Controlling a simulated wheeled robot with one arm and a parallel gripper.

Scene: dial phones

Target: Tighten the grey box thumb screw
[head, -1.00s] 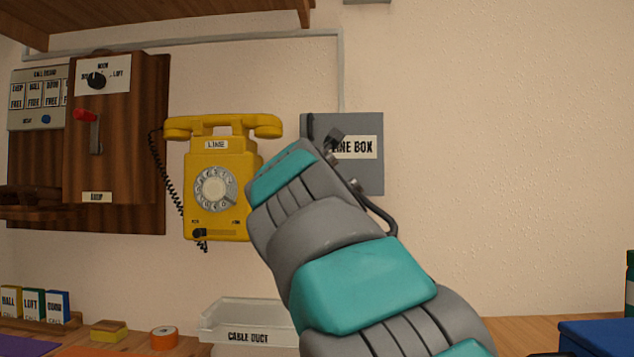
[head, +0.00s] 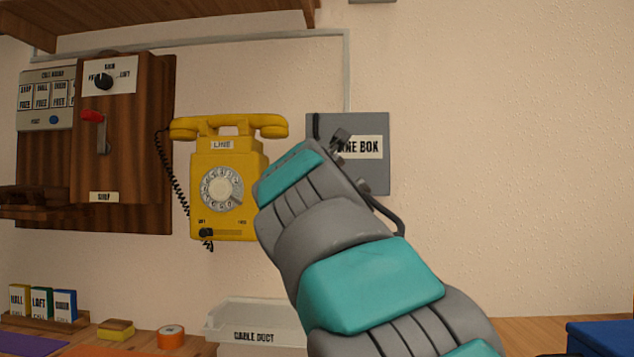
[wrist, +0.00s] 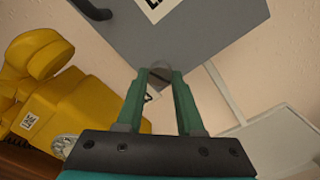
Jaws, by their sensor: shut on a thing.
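The grey box (head: 376,124) is on the wall to the right of the yellow phone, with a "LINE BOX" label partly hidden by my arm. In the wrist view the grey box (wrist: 205,38) fills the top, tilted. The thumb screw (wrist: 160,70) shows as a small round grey head with a dark slot, at the box's lower edge. My gripper (wrist: 160,76) has its two green fingers on either side of the screw head and is shut on it.
The yellow dial phone (head: 229,180) hangs close to the left of my arm, its coiled cord on its far side. A wooden panel (head: 145,140) is further left. The white cable duct tray (head: 254,315) stands below on the bench. The wall to the right is clear.

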